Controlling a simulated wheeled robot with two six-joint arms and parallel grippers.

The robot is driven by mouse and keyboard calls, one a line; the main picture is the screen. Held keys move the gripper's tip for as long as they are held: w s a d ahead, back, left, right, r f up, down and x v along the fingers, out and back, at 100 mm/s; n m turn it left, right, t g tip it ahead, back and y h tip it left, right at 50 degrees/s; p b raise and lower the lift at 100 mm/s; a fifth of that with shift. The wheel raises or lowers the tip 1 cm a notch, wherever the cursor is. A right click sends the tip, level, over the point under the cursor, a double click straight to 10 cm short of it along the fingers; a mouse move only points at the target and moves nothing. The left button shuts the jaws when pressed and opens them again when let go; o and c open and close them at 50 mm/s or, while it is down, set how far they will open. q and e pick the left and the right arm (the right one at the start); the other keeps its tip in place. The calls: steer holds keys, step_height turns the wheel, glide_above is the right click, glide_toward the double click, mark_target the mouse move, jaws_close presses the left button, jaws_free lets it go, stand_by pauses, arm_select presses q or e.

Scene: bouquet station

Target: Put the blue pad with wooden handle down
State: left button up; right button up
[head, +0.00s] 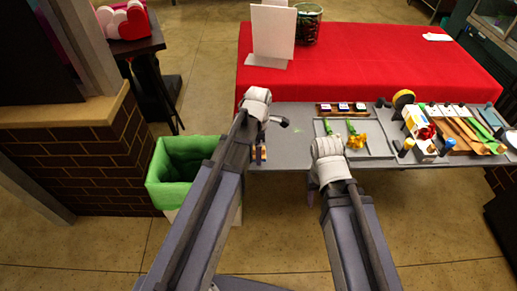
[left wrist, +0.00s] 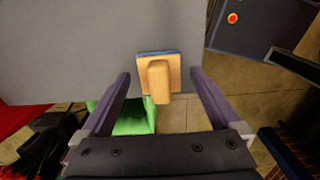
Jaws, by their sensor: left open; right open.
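The blue pad with wooden handle (left wrist: 159,80) shows in the left wrist view at the edge of the grey table. Its wooden handle and wooden back face the camera, with a thin blue strip along the far side. My left gripper (left wrist: 160,90) is open, one finger on each side of the handle, with gaps to both. In the head view my left arm mostly hides the pad; small wooden-coloured bits show by the left gripper (head: 259,153). My right gripper (head: 328,176) is over the table's front edge, open, its fingers mostly hidden by its wrist.
A grey tray (head: 377,154) holds green stems and yellow flowers. Tools, ribbon rolls and wooden strips crowd the right of the grey table (head: 292,123). A green-lined bin (head: 167,183) stands left below it. A red-covered table (head: 370,60) lies behind.

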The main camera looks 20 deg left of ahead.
arm_select(q)
step_height(320, 180, up, 12)
steer(key=p, duration=1.1)
steer(key=s+d+m, duration=0.5)
steer(key=s+m, duration=0.2)
steer(key=m, duration=0.5)
steer(key=s+d+m+y, duration=0.1)
steer(key=s+d+m, duration=0.4)
steer(key=m, duration=0.8)
steer(key=shift+s+d, duration=0.25)
steer(key=shift+s, duration=0.9)
arm_select(e)
step_height(320, 180, up, 12)
steer(key=shift+f, duration=0.15)
arm_select(q)
steer(key=shift+f, duration=0.1)
